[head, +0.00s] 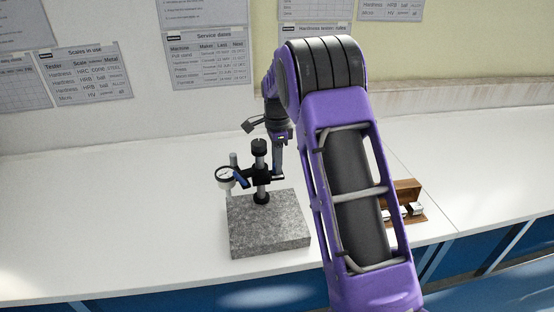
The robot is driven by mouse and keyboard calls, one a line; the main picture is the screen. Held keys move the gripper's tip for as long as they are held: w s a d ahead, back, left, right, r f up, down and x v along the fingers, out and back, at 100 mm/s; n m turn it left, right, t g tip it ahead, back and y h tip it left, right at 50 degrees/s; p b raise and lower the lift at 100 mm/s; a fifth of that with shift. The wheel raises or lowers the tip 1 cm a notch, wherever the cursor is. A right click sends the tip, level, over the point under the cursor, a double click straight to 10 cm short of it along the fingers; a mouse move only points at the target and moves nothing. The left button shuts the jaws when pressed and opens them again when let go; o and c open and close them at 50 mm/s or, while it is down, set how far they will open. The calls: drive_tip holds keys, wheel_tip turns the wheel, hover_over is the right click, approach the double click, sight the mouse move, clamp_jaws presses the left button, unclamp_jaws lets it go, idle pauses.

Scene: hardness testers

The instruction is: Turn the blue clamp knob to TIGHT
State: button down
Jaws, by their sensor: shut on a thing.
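A dial gauge stand (261,185) with a black post and cross arm stands upright on a grey granite block (268,225). A round white dial gauge (225,174) hangs at the left of the cross arm. A blue part (241,177) shows beside the dial. My gripper (278,172) reaches down from behind my purple arm to the right end of the cross arm. It is shut on the clamp knob there, which its fingers almost wholly hide. The TIGHT mark and the knob's angle are too small or covered to read.
An open brown wooden box (407,200) with metal blocks stands on the white bench (110,215) at the right, partly behind my arm. Printed charts (208,58) hang on the wall. The bench left of the granite block is clear.

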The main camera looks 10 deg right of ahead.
drive_tip(key=shift+m+p, duration=0.35)
drive_tip(key=shift+m, duration=0.65)
drive_tip(key=c, duration=0.6)
unclamp_jaws()
drive_tip(key=shift+r, duration=0.15)
wheel_tip(320, 180, up, 17)
drive_tip(key=shift+r+p, duration=0.1)
drive_tip(key=shift+p, duration=0.35)
